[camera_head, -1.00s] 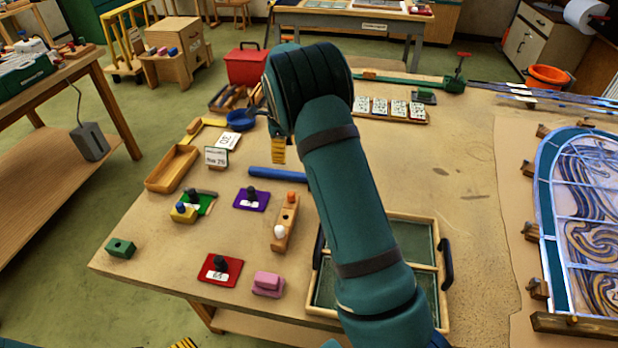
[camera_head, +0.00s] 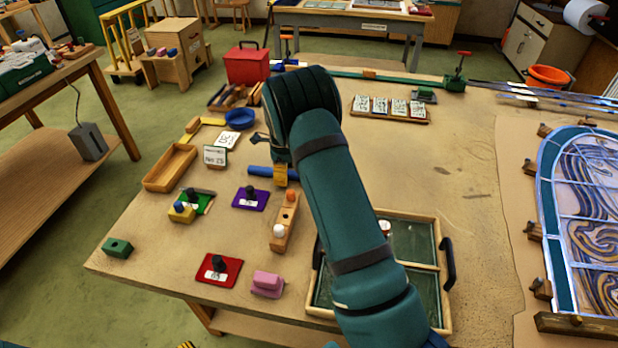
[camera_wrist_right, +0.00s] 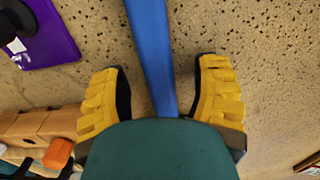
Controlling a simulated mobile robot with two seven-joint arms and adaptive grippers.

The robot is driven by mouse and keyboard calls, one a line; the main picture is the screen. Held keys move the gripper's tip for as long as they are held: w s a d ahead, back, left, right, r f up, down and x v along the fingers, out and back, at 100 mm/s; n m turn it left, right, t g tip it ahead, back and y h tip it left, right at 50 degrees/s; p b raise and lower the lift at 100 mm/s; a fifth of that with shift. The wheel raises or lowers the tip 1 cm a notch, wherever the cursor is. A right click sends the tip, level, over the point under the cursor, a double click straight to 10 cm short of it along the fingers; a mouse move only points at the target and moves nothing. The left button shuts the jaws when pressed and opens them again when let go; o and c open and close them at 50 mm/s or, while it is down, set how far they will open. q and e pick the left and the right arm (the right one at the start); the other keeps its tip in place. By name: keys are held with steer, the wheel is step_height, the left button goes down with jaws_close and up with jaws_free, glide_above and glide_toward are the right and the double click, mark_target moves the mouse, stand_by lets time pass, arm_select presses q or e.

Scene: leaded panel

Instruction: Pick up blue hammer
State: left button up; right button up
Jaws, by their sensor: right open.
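The blue hammer (camera_head: 259,171) lies on the workbench. In the head view only a stretch of its blue handle shows; the rest is hidden behind my right arm and gripper. My right gripper (camera_head: 281,175) is at the handle, with a yellow fingertip overlapping it in the picture. In the right wrist view the blue handle (camera_wrist_right: 150,40) runs between the two spread yellow fingers of the gripper (camera_wrist_right: 160,78), with a gap on each side. The gripper is open and empty. The hammer's head is not visible.
A purple plate with a black knob (camera_head: 251,198) and a wooden block with orange and white knobs (camera_head: 285,222) lie close by. A green-bottomed tray (camera_head: 438,232) stands at right front. A wooden tray (camera_head: 170,167) and a small sign (camera_head: 215,156) are to the left.

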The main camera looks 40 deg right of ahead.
jaws_close()
steer(key=shift+r, duration=0.15)
step_height(320, 180, up, 10)
steer(key=shift+f+p, duration=0.1)
steer(key=shift+p, duration=0.55)
steer(key=c, duration=0.9)
jaws_free()
jaws_close()
